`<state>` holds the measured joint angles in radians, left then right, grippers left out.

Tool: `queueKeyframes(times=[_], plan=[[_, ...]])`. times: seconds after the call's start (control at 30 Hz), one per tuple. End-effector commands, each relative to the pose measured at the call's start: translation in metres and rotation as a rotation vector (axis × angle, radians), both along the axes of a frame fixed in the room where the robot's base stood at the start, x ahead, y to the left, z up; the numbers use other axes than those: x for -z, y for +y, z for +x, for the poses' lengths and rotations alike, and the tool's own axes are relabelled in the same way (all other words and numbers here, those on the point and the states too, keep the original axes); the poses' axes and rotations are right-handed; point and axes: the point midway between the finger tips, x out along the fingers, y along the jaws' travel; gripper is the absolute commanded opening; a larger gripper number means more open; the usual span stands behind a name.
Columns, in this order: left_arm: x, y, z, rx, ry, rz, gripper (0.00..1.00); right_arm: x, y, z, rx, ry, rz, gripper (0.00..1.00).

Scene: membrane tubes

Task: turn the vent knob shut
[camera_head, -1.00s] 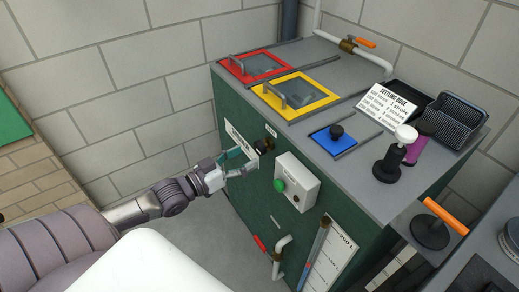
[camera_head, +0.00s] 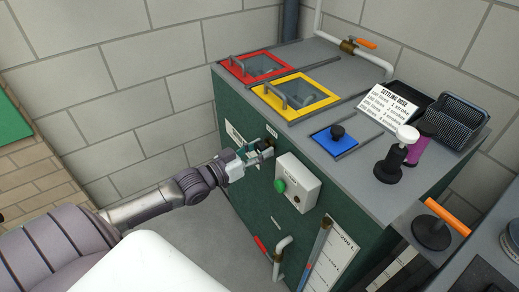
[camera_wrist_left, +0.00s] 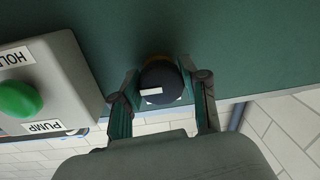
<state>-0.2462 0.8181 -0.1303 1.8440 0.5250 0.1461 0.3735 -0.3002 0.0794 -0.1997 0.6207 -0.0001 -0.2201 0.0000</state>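The vent knob (camera_wrist_left: 160,84) is round and black with a white pointer mark, on the dark green cabinet front (camera_wrist_left: 235,45). In the head view the knob (camera_head: 268,150) is mostly hidden by my left gripper (camera_head: 255,154). In the left wrist view my left gripper (camera_wrist_left: 160,90) has one teal-padded finger on each side of the knob. The pads are very close to its sides; I cannot tell whether they press on it. The white mark lies roughly crosswise between the fingers in that view. My right gripper is not in view.
A grey control box (camera_head: 297,183) with a green button (camera_head: 279,185) stands out from the cabinet close to the knob. Red (camera_head: 254,65) and yellow (camera_head: 300,97) framed hatches are on top. A red-handled valve (camera_head: 260,244) is lower down. The floor to the left is clear.

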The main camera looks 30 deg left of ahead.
Motion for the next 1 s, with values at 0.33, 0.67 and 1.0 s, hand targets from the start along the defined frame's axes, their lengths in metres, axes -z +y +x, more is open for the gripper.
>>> queueKeyframes(times=[0.33, 0.67, 1.0], plan=[[0.000, 0.000, 0.000, 0.000, -0.004, 0.008, 0.10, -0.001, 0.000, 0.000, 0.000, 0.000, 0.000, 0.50], [-0.001, 0.000, 0.000, -0.001, -0.058, 0.141, 0.09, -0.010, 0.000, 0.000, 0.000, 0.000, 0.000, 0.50], [-0.001, 0.001, 0.000, 0.000, -0.176, 0.425, 0.09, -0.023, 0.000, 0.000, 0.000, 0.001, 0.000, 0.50]])
